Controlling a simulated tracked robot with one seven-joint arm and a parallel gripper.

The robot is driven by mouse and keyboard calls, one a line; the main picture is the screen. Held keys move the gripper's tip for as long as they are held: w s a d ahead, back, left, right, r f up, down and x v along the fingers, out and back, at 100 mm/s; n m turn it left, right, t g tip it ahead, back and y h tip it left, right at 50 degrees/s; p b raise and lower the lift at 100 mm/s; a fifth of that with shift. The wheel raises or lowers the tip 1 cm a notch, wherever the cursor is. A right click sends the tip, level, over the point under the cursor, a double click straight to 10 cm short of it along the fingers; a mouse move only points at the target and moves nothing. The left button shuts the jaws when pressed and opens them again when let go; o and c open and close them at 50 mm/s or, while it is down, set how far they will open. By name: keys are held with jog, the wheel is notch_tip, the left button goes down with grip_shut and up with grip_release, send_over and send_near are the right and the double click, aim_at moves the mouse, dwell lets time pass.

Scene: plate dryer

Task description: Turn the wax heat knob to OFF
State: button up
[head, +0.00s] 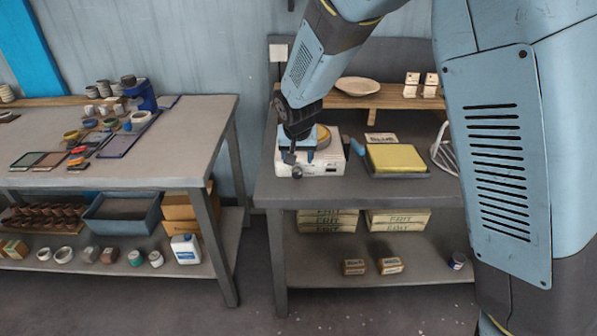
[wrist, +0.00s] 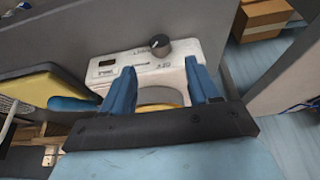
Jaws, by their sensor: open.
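The wax heater is a white box (head: 325,163) on the right bench in the head view. In the wrist view its white front panel (wrist: 130,68) carries a small dark display and a round dark knob (wrist: 160,45) with a light pointer mark. The knob's setting is too small to read. My gripper (head: 303,150) is over the heater in the head view. In the wrist view my gripper (wrist: 160,64) is open, with two blue fingers apart and nothing between their tips. The knob lies beyond the tips, apart from them. A yellow round part shows between the fingers.
A yellow-topped pad (head: 395,158) and a blue-handled tool (head: 357,147) lie right of the heater. A plate (head: 357,87) sits on the wooden shelf behind. The bench's front edge is close below the heater. A gap separates the left bench (head: 190,150).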

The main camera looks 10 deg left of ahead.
aim_at(294, 172)
jog(key=x, duration=0.8)
jog(key=shift+f, duration=0.15)
jog(key=shift+c, duration=0.3)
jog(key=c, duration=0.9)
jog(key=shift+c, duration=0.2)
jog(key=shift+w, duration=0.1)
jog(key=shift+a+t+h, duration=0.15)
jog(key=shift+t+h, duration=0.15)
jog(key=shift+h, duration=0.3)
jog(key=shift+a+f+n+h, duration=0.15)
jog(key=shift+n+h, duration=0.25)
jog(key=shift+h, duration=0.7)
jog(key=shift+a+n+t+h, duration=0.2)
jog(key=shift+t+h, duration=0.15)
jog(key=shift+h, duration=0.45)
jog(key=shift+a+n+t+h, duration=0.1)
jog(key=shift+n+t+h, duration=0.2)
jog(key=shift+h, duration=0.5)
